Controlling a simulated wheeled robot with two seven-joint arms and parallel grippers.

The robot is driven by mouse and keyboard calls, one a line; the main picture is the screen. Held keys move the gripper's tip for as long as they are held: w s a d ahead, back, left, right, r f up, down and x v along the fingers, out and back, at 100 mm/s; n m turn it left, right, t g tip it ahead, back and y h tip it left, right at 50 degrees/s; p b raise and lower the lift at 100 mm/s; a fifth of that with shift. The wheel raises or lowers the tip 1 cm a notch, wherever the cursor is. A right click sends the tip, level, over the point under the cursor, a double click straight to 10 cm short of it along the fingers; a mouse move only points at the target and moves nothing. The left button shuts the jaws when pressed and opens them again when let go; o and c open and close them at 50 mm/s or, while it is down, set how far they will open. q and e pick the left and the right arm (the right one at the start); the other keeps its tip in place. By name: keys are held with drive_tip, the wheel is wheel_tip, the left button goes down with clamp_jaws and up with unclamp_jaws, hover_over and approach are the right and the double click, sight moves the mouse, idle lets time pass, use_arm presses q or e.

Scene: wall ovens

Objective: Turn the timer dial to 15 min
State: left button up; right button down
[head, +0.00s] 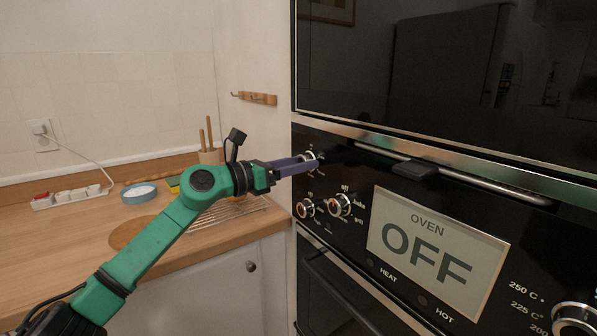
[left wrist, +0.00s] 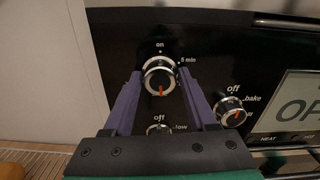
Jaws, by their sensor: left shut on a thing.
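The timer dial (left wrist: 160,80) is a round dark knob with a silver rim on the black oven panel. Its orange pointer points down in the left wrist view. The label "on" is above it and "5 min" is at its upper right; lower markings are hidden by the fingers or too small to read. My left gripper (left wrist: 160,76) has its two purple fingers on either side of the dial, shut on it. In the head view the left gripper (head: 312,160) reaches the panel from the left, and its fingers cover most of the dial.
Two more knobs, a left one (head: 306,208) and a right one (head: 341,204), sit just below the gripper. A display (head: 436,250) reads "OVEN OFF". A metal handle bar (head: 470,182) runs above.

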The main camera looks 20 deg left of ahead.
use_arm(q)
drive_tip(key=shift+f+m, duration=0.2)
drive_tip(key=shift+m, duration=0.3)
drive_tip(key=o, duration=1.4)
drive_tip(key=shift+r, duration=0.1)
drive_tip(key=shift+c, duration=0.2)
drive_tip(key=shift+b, duration=0.3)
drive_tip(key=b+v, duration=0.7)
drive_tip(key=v, duration=0.7)
drive_tip(key=shift+s, duration=0.2)
drive_tip(key=shift+a, duration=0.1)
